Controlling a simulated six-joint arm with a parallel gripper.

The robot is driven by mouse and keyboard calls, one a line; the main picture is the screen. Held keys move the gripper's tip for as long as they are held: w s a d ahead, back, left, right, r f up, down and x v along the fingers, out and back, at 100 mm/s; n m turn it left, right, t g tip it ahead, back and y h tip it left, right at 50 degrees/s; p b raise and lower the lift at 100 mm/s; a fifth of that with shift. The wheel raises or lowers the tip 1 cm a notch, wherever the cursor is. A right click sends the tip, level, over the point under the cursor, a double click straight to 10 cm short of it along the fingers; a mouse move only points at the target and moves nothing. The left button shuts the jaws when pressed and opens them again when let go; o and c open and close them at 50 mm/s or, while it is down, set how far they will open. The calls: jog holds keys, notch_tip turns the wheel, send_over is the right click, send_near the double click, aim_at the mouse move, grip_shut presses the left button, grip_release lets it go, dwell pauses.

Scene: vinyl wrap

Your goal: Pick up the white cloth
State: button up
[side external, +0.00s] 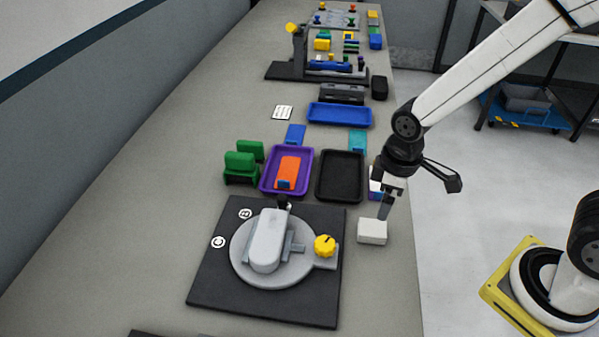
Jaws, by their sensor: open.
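A small white block-shaped item (372,231), which looks like the white cloth, sits on the bench near its right edge, just right of the black mat. My gripper (384,211) points down right above and slightly behind it, with its fingertips close to its top. I cannot tell from this view whether they touch it. The jaws are open and hold nothing that I can see. Part of a small white, blue and purple item (375,188) shows behind my gripper.
A black mat (215,283) carries a grey round fixture (262,285) with a yellow knob (324,246). Behind stand a purple tray (265,184) holding an orange piece (288,170), a black tray (340,177), green blocks (241,163) and a blue tray (339,114). Bare bench lies left.

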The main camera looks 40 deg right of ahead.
aim_at(373, 227)
jog(key=shift+w+a+f+n+g, duration=0.1)
jog(key=shift+a+f+n+g, duration=0.1)
jog(key=shift+a+n, duration=0.35)
jog(key=shift+a+f+n+g, duration=0.1)
jog(key=shift+a+f+n, duration=0.1)
jog(key=shift+a+n, duration=0.35)
jog(key=shift+d+f, duration=0.1)
jog(key=shift+f, duration=1.2)
jog(key=shift+f, duration=0.1)
jog(key=shift+f, duration=2.5)
jog(key=c, duration=1.3)
jog(key=shift+o, duration=0.2)
jog(key=shift+r, duration=0.15)
jog(key=shift+r, duration=4.9)
